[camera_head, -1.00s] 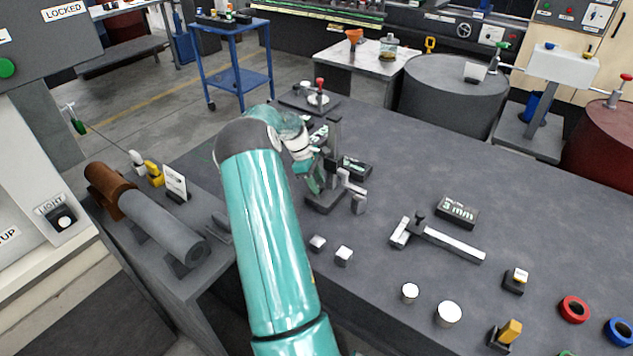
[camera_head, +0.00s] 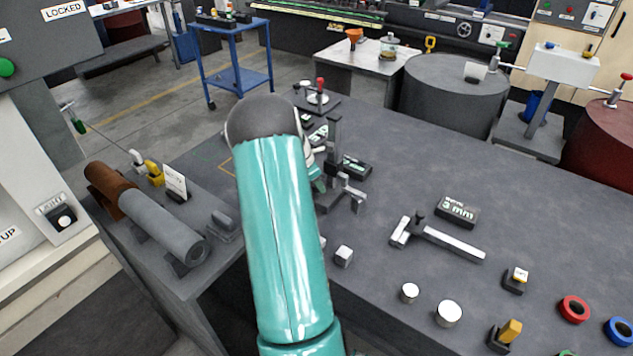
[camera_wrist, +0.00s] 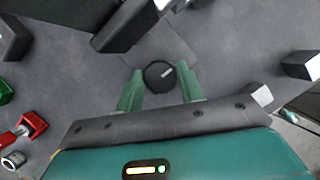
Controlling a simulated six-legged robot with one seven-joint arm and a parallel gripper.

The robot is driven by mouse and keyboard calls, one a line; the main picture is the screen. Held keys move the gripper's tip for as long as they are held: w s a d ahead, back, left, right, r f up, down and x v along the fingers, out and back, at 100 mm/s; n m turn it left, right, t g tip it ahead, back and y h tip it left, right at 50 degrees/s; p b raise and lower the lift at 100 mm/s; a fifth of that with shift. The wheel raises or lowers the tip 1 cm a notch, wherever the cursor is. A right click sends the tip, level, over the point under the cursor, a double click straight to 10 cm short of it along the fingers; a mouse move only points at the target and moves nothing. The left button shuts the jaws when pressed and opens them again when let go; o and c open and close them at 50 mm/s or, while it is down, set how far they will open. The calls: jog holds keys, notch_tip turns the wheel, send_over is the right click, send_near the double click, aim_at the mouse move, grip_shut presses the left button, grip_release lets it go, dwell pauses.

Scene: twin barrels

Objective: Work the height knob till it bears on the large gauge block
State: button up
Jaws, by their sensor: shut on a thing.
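The height gauge (camera_head: 334,135) stands on the dark bench, with its upright column showing just right of my arm. In the wrist view, the round dark height knob (camera_wrist: 158,75) with a white mark lies between the fingertips of my gripper (camera_wrist: 160,84), which is shut on it. In the head view my arm hides most of my gripper. A light grey stepped piece (camera_head: 356,192) stands at the gauge's right side; I cannot tell whether it is the large gauge block or touches the gauge's arm. A small silver cube (camera_head: 343,256) stands nearer on the bench.
A sliding caliper-like tool (camera_head: 440,241) and a "3 mm" display (camera_head: 458,211) lie to the right. Silver cylinders (camera_head: 448,313) and coloured rings (camera_head: 574,308) stand at the front right. A grey cylinder (camera_head: 160,226) lies at the left. The bench's back right is clear.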

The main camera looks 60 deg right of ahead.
jog(key=shift+a+n, duration=0.1)
jog(key=shift+n, duration=0.4)
jog(key=shift+w+t, duration=0.1)
jog(key=shift+t, duration=0.2)
jog(key=o, duration=0.7)
jog(key=v, duration=1.3)
jog(key=shift+w+a+r, duration=0.1)
jog(key=shift+a+r, duration=0.15)
jog(key=shift+r, duration=0.1)
